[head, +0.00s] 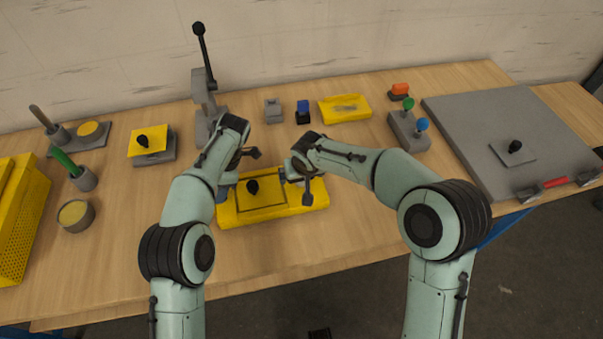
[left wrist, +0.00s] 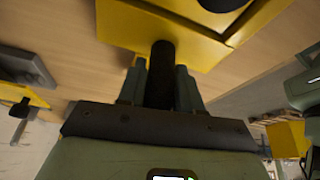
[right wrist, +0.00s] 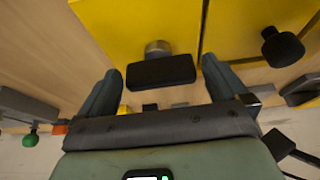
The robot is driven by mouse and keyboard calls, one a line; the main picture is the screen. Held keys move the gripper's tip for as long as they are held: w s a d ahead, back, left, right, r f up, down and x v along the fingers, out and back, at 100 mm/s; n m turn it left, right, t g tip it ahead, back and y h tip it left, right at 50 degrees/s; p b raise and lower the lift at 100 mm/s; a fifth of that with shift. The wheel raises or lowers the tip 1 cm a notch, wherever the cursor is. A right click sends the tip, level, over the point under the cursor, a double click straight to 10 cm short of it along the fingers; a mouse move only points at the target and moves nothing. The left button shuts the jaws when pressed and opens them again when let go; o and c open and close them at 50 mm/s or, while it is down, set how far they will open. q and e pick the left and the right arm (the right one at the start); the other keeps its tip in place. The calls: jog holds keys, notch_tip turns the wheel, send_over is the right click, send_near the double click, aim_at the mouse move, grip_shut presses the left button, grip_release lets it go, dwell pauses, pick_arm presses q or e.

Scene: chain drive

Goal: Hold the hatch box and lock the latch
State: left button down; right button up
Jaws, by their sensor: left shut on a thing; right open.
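The yellow hatch box (head: 275,210) lies on the wooden table in front of me. Its hatch lid has a dark knob (head: 252,187), which also shows in the right wrist view (right wrist: 282,47). My left gripper (head: 222,184) is at the box's left end. In the left wrist view its fingers are shut on a black handle (left wrist: 161,72) at the box's edge. My right gripper (head: 296,172) is at the right part of the box. In the right wrist view its fingers are open, one on each side of the latch, a black bar (right wrist: 160,71) on a grey round base. Contact cannot be told.
A grey lever stand (head: 204,100) is behind my left gripper. Small blocks and a yellow tray (head: 345,108) stand behind the box. A large grey panel (head: 500,130) is at the right, and a yellow perforated bin (head: 22,225) at the left.

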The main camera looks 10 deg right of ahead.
jog(key=c, duration=1.4)
jog(key=n, duration=0.2)
jog(key=n+y, duration=0.1)
jog(key=shift+d+n+y, duration=0.2)
jog(key=shift+n+y, duration=0.1)
jog(key=shift+n, duration=0.1)
jog(key=n, duration=0.2)
jog(key=n+g+y, duration=0.1)
jog(key=n, duration=0.2)
jog(key=shift+w+g+y, duration=0.1)
jog(key=shift+g+y, duration=0.2)
jog(key=n, duration=0.2)
jog(key=n+g+y, duration=0.1)
jog(key=n, duration=0.2)
jog(key=shift+w+g, duration=0.1)
jog(key=shift+g, duration=0.2)
jog(key=shift+w+n+g, duration=0.1)
jog(key=shift+n+g, duration=0.6)
jog(key=shift+n, duration=1.2)
